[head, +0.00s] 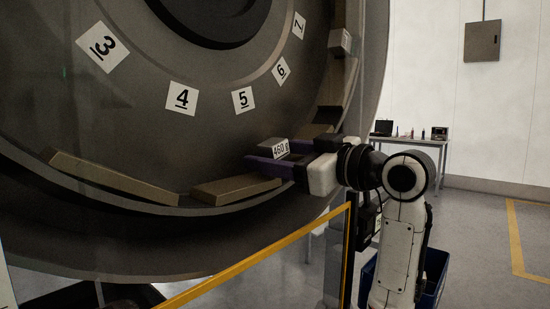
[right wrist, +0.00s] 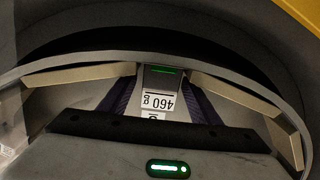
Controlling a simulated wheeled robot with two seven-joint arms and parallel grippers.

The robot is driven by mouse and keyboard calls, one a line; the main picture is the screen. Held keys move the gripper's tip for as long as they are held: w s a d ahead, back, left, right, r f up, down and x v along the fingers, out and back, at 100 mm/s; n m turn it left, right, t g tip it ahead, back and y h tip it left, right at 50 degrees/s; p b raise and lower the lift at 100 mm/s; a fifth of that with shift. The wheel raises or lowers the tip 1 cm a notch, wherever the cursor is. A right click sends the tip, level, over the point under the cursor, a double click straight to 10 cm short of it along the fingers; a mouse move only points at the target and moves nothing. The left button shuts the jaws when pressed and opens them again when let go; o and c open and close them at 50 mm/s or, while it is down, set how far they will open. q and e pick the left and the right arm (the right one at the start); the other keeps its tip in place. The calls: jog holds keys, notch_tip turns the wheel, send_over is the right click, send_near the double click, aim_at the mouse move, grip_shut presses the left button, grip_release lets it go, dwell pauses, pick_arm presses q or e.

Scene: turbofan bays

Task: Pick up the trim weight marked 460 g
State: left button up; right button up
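The trim weight marked 460 g (head: 281,148) is a grey block with a white label, at the lower right inside the round fan rim. It also shows in the right wrist view (right wrist: 158,101), its label upside down there. My right gripper (head: 267,158) has its purple fingers on both sides of the weight. The weight's underside is hidden. My left gripper is not in view.
Tan blocks (head: 235,188) line the rim beside the weight. Numbered plates, such as 5 (head: 243,100), mark the fan face. A yellow rail (head: 255,260) crosses in front. A blue bin (head: 436,270) stands behind my right arm. A table (head: 425,143) stands far right.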

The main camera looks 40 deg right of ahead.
grip_shut()
jog(key=shift+r, duration=0.15)
